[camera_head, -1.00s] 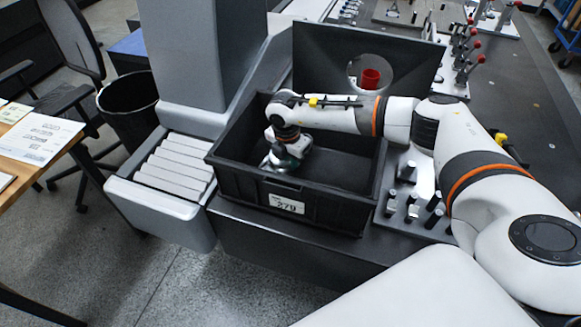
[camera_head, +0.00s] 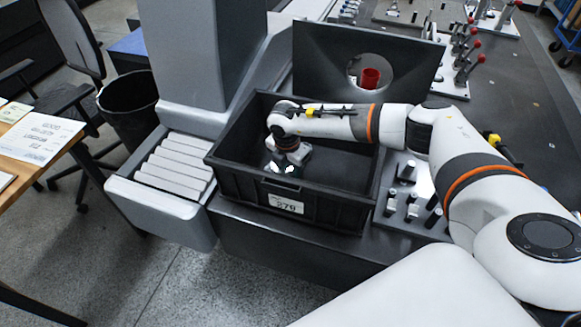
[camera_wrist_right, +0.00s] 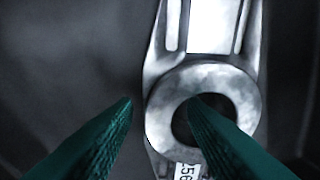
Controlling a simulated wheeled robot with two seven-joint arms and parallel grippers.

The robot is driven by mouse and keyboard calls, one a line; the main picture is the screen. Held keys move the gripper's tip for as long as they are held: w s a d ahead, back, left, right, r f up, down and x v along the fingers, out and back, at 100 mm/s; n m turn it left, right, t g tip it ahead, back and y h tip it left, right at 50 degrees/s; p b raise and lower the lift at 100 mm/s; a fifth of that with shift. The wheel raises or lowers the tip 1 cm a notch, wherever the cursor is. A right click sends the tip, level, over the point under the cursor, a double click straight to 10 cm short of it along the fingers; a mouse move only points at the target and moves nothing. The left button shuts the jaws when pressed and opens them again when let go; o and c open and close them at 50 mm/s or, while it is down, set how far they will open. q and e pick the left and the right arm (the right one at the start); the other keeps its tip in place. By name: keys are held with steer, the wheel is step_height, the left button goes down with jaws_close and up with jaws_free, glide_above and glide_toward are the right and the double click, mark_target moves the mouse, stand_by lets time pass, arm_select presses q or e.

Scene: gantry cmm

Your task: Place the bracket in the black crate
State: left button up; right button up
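The bracket (camera_wrist_right: 205,75), a grey metal part with a thick ring and a ribbed arm, lies below my fingertips in the right wrist view, against a dark surface. The black crate (camera_head: 335,212) stands in the middle of the head view with a white label on its front. My right gripper (camera_head: 280,172) points down inside the crate. In the right wrist view its green fingers (camera_wrist_right: 161,98) are apart; one is left of the ring, the other overlaps the ring's hole. In the head view the gripper mostly hides the bracket. My left gripper is not in view.
A dark upright panel (camera_head: 318,62) with a round hole stands behind the crate, with a red cup (camera_head: 370,78) visible through it. A plate with several pegs (camera_head: 411,205) lies right of the crate. A grey bellows cover (camera_head: 178,165) is at its left.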

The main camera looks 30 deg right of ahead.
mark_target(287, 171)
step_height(287, 171, up, 12)
steer(key=a, duration=0.1)
steer(key=shift+s+a+f+b, duration=0.15)
steer(key=shift+s+f+b, duration=0.1)
steer(key=shift+b, duration=0.2)
